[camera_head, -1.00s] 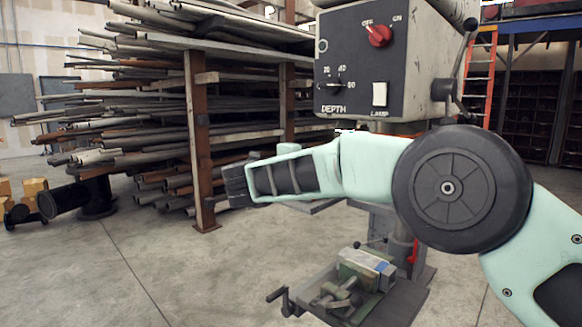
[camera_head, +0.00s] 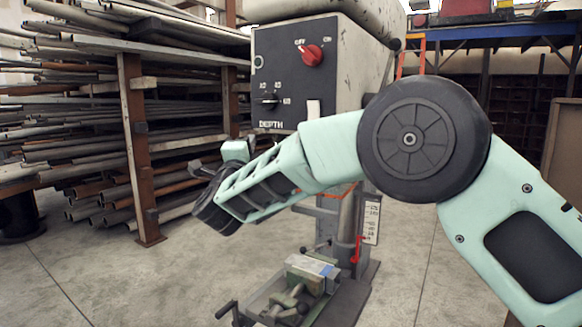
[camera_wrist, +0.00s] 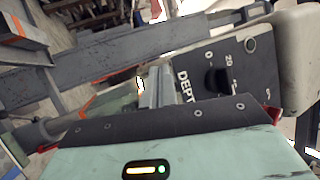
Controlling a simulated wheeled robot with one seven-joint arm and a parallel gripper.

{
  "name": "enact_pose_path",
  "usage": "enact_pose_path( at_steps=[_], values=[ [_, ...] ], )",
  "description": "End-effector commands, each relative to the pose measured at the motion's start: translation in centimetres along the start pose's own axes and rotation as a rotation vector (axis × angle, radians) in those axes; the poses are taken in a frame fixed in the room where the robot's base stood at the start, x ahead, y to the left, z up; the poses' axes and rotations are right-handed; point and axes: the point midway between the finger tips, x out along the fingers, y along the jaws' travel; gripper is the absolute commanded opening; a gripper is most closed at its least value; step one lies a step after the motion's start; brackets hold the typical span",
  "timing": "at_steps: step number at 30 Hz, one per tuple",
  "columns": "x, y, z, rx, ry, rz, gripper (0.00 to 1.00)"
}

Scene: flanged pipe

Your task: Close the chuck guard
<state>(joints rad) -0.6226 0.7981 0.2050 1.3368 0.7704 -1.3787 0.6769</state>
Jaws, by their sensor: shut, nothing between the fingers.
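The drill press head (camera_head: 300,75) stands behind my arm in the head view, with its red switch and depth dial facing me. It also shows tilted in the wrist view (camera_wrist: 235,85). A clear greenish panel with an orange edge, which looks like the chuck guard (camera_wrist: 112,103), is left of my fingers in the wrist view. An orange edge shows under the press head in the head view, mostly behind my arm. My gripper (camera_wrist: 158,75) is shut and empty, close beside the panel; I cannot tell whether they touch. My forearm hides the chuck in the head view.
A vise (camera_head: 312,272) sits on the press base below my arm. A rack of pipes (camera_head: 110,120) stands at the left, with a rusty upright (camera_head: 138,150). A blue shelf frame (camera_head: 500,42) is at the back right. The floor at front left is clear.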

Motion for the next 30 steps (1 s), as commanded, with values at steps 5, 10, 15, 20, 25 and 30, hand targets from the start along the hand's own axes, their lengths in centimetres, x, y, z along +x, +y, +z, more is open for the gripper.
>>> enact_pose_path(
  at_steps=[5,10,15,20,25,30],
  values=[
    [-0.2,-0.2,-3.0,-0.005,-0.195,-0.014,0.0],
    [-2.0,0.9,-7.0,0.003,-0.371,0.052,0.0],
    [-5.7,2.7,-13.1,0.068,-0.52,0.193,0.0],
    [-9.2,3.9,-17.0,0.133,-0.588,0.323,0.0],
    [-10.7,4.5,-18.2,0.164,-0.609,0.38,0.0],
    [-9.4,4.9,-17.2,0.166,-0.611,0.381,0.0]
  ],
)
